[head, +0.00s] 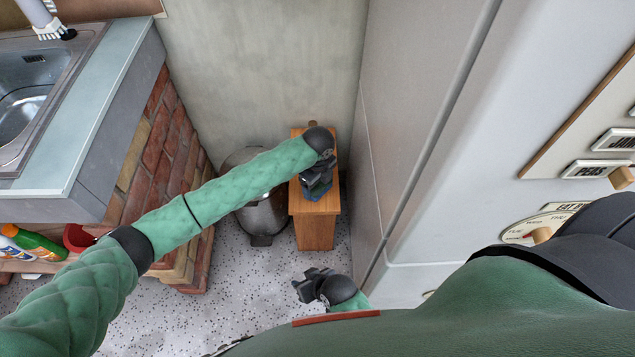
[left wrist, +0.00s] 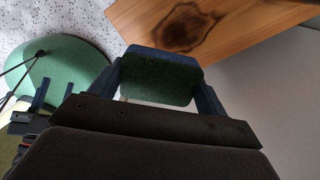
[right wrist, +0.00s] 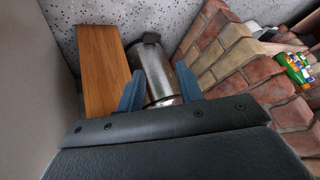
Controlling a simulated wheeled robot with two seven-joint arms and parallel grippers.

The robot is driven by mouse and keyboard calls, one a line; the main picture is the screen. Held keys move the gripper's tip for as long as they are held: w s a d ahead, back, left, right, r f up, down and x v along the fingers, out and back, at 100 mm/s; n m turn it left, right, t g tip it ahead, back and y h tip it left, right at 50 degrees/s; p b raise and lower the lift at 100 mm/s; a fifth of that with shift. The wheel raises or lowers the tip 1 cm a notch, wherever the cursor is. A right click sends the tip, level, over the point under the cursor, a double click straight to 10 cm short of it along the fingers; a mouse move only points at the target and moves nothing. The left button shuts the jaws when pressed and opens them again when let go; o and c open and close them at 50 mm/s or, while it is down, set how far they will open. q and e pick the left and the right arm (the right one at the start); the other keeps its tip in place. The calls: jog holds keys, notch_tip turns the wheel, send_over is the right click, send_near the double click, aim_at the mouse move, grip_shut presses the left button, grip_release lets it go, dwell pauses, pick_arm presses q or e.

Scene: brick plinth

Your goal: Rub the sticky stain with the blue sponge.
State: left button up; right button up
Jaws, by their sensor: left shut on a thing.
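My left gripper (head: 318,180) is shut on the blue sponge (left wrist: 160,80), whose dark green scouring side shows between the fingers in the left wrist view. It is over the top of a small wooden cabinet (head: 328,205). A dark brown stain (left wrist: 182,28) marks the wood just beyond the sponge; I cannot tell whether the sponge touches the wood. In the head view my arm and gripper hide the stain. My right gripper (head: 303,287) is low, in front of the cabinet, with its fingers apart and empty in the right wrist view (right wrist: 158,85).
A metal bin (head: 266,215) stands left of the cabinet, beside the brick plinth (head: 165,150) under the sink (head: 30,80). A tall pale panel (head: 410,100) closes in the right side. Bottles (head: 35,243) and a red container (head: 78,237) are at the far left. The speckled floor is clear in front.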

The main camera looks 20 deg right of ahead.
pick_arm(q)
jog(key=shift+f+b, duration=1.5)
jog(key=shift+b, duration=0.1)
jog(key=shift+f+b, duration=0.95)
jog(key=shift+b, duration=0.05)
pick_arm(e)
notch_tip(320, 180, down, 14)
jog(key=s+t, duration=0.1)
jog(key=shift+s+d, duration=0.15)
pick_arm(q)
jog(key=shift+f, duration=0.3)
pick_arm(e)
jog(key=shift+s+f, duration=0.1)
jog(key=shift+f, duration=0.1)
pick_arm(q)
jog(key=shift+f, duration=0.7)
